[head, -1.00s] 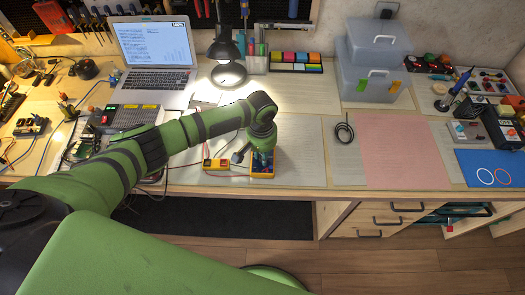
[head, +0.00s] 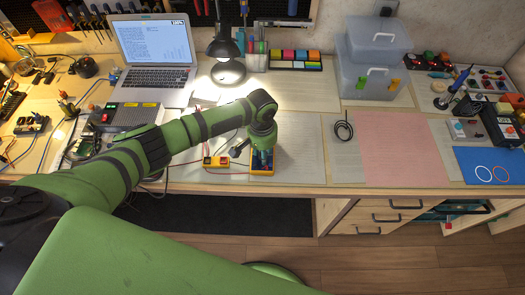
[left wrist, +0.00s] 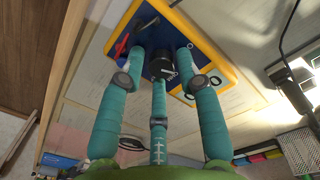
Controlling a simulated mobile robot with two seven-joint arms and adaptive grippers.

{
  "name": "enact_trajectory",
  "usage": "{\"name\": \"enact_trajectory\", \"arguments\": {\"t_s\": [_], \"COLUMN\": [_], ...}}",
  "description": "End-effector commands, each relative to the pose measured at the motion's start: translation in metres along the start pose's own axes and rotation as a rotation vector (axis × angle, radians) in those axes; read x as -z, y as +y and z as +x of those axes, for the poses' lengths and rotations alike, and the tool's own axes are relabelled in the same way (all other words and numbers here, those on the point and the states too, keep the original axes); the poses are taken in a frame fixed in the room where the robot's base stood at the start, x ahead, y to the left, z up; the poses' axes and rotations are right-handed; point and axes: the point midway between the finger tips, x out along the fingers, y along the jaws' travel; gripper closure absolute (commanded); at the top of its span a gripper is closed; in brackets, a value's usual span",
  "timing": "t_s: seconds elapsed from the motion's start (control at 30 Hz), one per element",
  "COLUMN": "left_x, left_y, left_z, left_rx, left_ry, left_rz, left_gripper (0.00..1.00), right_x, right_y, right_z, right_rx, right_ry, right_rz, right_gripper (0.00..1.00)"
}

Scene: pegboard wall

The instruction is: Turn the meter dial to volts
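The meter has a yellow case and a dark blue face, and it lies at the front edge of the bench in the head view (head: 262,172). The left wrist view shows it close up (left wrist: 215,62), with its black dial (left wrist: 163,64) on the face. My left gripper (head: 263,152) is pointed down over the meter. In the left wrist view its teal fingers (left wrist: 160,70) stand around the dial, one on each side and one at the near side. I cannot tell whether they press on the dial. My right gripper is not in view.
A small yellow-and-red box (head: 216,161) with red leads lies left of the meter. A laptop (head: 155,58), a lit lamp (head: 228,70) and a grey power box (head: 130,117) stand behind.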

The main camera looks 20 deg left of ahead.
Motion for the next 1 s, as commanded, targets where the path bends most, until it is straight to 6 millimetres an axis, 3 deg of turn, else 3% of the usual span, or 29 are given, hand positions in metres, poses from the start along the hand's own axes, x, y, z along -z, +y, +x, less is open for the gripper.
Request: {"name": "enact_trajectory", "arguments": {"t_s": [0.33, 0.8, 1.0], "left_x": [0.001, 0.001, 0.000], "left_y": [-0.001, 0.000, 0.000], "left_z": [-0.011, -0.102, -0.118], "left_rx": [0.000, 0.001, 0.001], "left_ry": [0.001, 0.002, 0.000], "left_rz": [0.000, 0.001, 0.000], "left_gripper": [0.65, 0.65, 0.65], "right_x": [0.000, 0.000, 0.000], "right_y": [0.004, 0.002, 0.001], "right_z": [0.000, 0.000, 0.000], "right_rx": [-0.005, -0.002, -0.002], "right_ry": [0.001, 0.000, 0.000], "right_rz": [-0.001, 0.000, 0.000], "right_gripper": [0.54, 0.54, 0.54]}}
